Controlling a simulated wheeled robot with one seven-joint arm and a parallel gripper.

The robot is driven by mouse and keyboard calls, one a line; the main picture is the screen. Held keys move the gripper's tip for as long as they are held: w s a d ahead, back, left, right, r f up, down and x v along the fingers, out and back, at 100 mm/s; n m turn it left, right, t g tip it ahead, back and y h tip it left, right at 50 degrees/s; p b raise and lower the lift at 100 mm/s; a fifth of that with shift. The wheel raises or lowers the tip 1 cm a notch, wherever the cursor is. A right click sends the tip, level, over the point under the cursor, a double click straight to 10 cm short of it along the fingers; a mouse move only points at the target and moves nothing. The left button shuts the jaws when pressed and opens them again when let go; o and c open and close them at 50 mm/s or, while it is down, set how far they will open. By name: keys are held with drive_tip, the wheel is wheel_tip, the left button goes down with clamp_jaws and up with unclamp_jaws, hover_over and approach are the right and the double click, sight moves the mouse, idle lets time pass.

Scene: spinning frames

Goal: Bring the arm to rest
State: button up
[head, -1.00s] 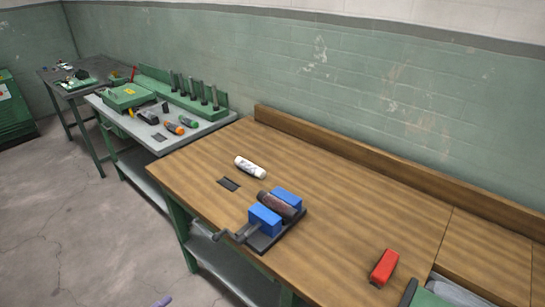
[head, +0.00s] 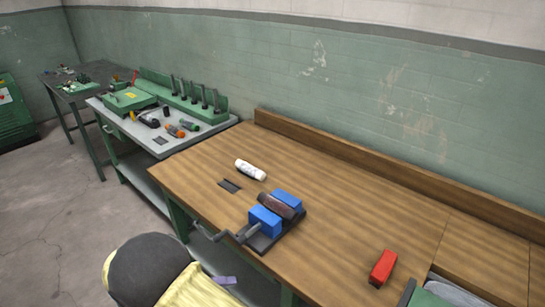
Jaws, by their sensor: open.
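Part of my arm (head: 158,268), a dark rounded joint with a pale yellow link, shows at the bottom left of the head view, in front of the wooden bench. A small purple piece (head: 226,280) shows at the link's upper right edge; I cannot tell which part it is. I cannot make out my gripper's fingers, and nothing held is visible. The arm hides some of the floor and the bench's lower shelf.
The wooden bench (head: 340,230) carries a blue vise (head: 265,220) holding a dark cylinder (head: 276,205), a white bottle (head: 250,170) and a red block (head: 383,267). A grey table (head: 196,135) with tools stands behind left. The floor (head: 60,220) at left is clear.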

drive_tip(key=s+d+r+n+g+y, duration=0.1)
drive_tip(key=d+r+n+y, duration=0.2)
drive_tip(key=d+n, duration=0.6)
drive_tip(key=s+d+r+n+g+y, duration=0.1)
drive_tip(key=d+r+n+y, duration=0.3)
drive_tip(key=d+n, duration=0.6)
drive_tip(key=s+d+r+n+y, duration=0.2)
drive_tip(key=d+n, duration=0.7)
drive_tip(key=n, duration=0.5)
drive_tip(key=r+y, duration=0.1)
drive_tip(key=y, duration=0.1)
drive_tip(key=shift+s+d+r+g+y, duration=0.15)
drive_tip(key=shift+d+g+y, duration=0.05)
drive_tip(key=shift+g+y, duration=0.2)
drive_tip(key=shift+d, duration=0.1)
